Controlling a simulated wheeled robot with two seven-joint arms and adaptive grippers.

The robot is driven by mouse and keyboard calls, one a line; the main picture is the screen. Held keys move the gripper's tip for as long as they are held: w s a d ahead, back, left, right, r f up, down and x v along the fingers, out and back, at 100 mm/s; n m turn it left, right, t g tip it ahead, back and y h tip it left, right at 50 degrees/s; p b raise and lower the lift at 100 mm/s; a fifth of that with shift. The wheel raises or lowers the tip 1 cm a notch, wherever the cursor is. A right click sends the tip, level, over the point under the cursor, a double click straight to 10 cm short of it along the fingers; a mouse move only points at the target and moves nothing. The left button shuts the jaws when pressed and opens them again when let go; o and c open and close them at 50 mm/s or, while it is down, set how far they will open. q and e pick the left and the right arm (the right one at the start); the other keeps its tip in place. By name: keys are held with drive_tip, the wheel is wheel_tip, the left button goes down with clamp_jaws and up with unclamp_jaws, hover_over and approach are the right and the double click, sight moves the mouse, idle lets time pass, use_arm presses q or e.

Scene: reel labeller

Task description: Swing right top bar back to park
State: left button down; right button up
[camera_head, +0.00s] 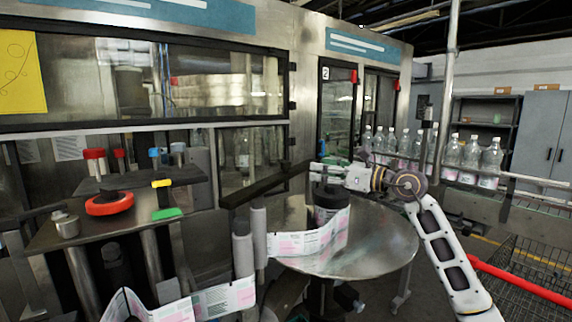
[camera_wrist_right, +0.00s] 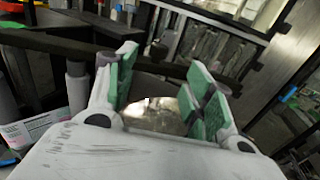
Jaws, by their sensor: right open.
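The right top bar (camera_head: 265,187) is a dark flat bar, reaching from above the grey rollers toward my right gripper in the head view. It also shows in the right wrist view (camera_wrist_right: 50,44), where it crosses beyond the fingers. My right gripper (camera_head: 322,172) is open, with its fingertips at or close to the bar's far end. In the wrist view its green-padded fingers (camera_wrist_right: 161,62) stand apart at either side of the bar's end part. I cannot tell whether they touch it. My left gripper is not in view.
A black reel core (camera_head: 330,202) with a printed label web (camera_head: 297,243) stands on the round steel table (camera_head: 385,240), below my right gripper. Several bottles (camera_head: 470,155) line a conveyor at the right. A red tape ring (camera_head: 109,204) lies on the left shelf.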

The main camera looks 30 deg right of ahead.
sight(290, 163)
drive_tip(key=p+x, duration=0.2)
drive_tip(key=x, duration=0.4)
drive_tip(key=shift+w+a+r, duration=0.15)
drive_tip(key=shift+w, duration=0.15)
drive_tip(key=p+x, duration=0.2)
drive_tip(key=x, duration=0.3)
drive_tip(key=shift+w+a, duration=0.15)
drive_tip(key=shift+w, duration=0.1)
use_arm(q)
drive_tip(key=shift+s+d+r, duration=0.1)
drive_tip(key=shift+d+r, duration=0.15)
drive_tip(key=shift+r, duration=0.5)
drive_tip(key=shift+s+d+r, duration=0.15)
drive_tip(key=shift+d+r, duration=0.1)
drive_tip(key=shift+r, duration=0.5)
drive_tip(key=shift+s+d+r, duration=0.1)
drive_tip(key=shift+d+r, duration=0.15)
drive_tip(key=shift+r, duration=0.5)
use_arm(e)
drive_tip(key=shift+w+a, duration=0.35)
drive_tip(key=shift+w, duration=0.3)
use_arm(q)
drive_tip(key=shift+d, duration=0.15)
use_arm(e)
clamp_jaws()
